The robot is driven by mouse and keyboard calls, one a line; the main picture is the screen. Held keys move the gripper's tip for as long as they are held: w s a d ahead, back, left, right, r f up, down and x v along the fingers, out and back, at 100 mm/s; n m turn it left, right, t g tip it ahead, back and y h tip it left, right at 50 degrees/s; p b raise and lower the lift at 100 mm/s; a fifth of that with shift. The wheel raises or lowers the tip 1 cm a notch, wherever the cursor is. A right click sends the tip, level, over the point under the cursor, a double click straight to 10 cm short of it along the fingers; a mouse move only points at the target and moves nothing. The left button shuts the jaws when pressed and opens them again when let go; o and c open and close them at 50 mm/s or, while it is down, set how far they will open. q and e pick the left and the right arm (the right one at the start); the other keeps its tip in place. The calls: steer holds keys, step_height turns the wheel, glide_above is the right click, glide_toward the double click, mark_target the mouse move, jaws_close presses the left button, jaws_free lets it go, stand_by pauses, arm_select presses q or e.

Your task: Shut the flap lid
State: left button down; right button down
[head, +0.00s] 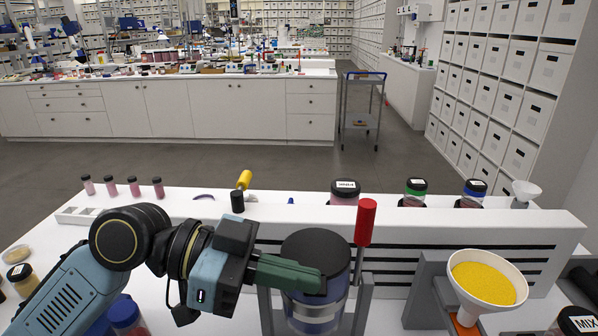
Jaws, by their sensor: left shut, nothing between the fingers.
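A large jar (318,312) with a bluish clear body and a pale band stands at the front centre between grey uprights. Its round black top (315,247) looks flat, seated on the body; I cannot make out a hinge or whether there is a gap under it. A red-handled lever (365,222) stands upright just right of it. My left gripper (316,280) comes in from the left with its green fingers shut and empty. The fingers lie across the near edge of the black top and hide part of it; I cannot tell if they touch. My right gripper is out of view.
A white funnel of yellow powder (486,283) sits in a grey stand at right. A white slotted rail (430,240) runs behind the jar, with lidded jars (345,192) beyond it. Small pink vials (112,186) stand at back left. A blue-lidded jar (126,314) is below my left arm.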

arm_select(q)
steer(key=shift+r, duration=0.15)
steer(key=a+r+p, duration=0.1)
steer(key=a+r, duration=0.5)
steer(key=a, duration=0.3)
steer(key=shift+a+p, duration=0.35)
